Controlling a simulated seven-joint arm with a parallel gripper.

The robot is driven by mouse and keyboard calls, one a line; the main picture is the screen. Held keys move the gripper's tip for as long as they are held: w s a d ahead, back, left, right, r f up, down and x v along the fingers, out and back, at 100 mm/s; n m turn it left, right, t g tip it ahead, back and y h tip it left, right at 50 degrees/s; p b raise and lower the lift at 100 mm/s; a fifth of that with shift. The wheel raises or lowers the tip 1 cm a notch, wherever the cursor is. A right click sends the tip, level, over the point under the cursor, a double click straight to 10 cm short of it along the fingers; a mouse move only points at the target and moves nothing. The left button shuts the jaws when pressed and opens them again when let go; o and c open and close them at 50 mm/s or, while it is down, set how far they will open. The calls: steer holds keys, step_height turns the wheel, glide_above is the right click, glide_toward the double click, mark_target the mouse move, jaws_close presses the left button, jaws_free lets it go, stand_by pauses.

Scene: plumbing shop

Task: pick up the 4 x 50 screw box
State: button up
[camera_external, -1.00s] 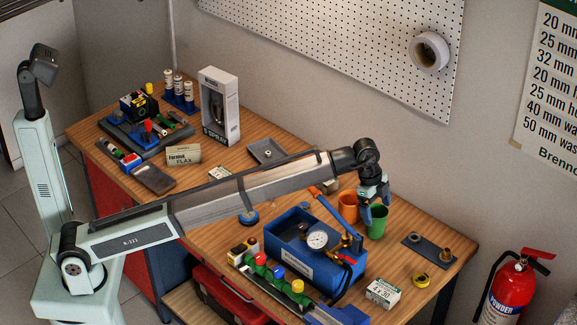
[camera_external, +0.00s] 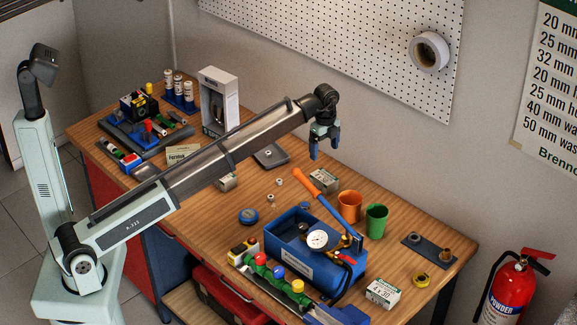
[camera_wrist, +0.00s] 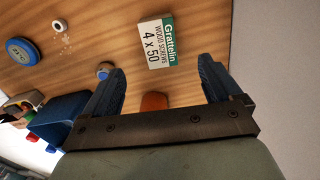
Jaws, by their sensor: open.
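The 4 x 50 screw box (camera_wrist: 155,43), white with a green end and marked "Grattelin wood screws", lies on the bench beyond my fingertips in the wrist view. In the external view, a small box (camera_external: 323,181) behind the pump's orange handle appears to be it, partly hidden by the handle. My gripper (camera_external: 325,143) is open and empty, raised above the bench near that box. Its two blue fingers (camera_wrist: 163,88) are spread apart in the wrist view, with the box ahead of the gap.
A blue test pump (camera_external: 290,268) with its raised orange handle (camera_external: 308,182) stands close by. An orange cup (camera_external: 349,207) and a green cup (camera_external: 376,221) stand to the right. A similar 4 x 30 box (camera_external: 383,293) lies at the front right. A blue disc (camera_external: 248,216) and small nuts lie left of the pump.

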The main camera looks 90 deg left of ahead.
mark_target(323, 176)
step_height(323, 176, down, 8)
steer(key=shift+d+r, duration=0.1)
steer(key=shift+w+d+f, duration=0.1)
steer(key=shift+d+f, duration=0.1)
steer(key=shift+f, duration=1.15)
steer(key=shift+w+d+f, duration=0.1)
steer(key=shift+d+f, duration=0.05)
steer(key=shift+f, duration=1.15)
steer(key=shift+c, duration=0.2)
steer(key=c, duration=1.3)
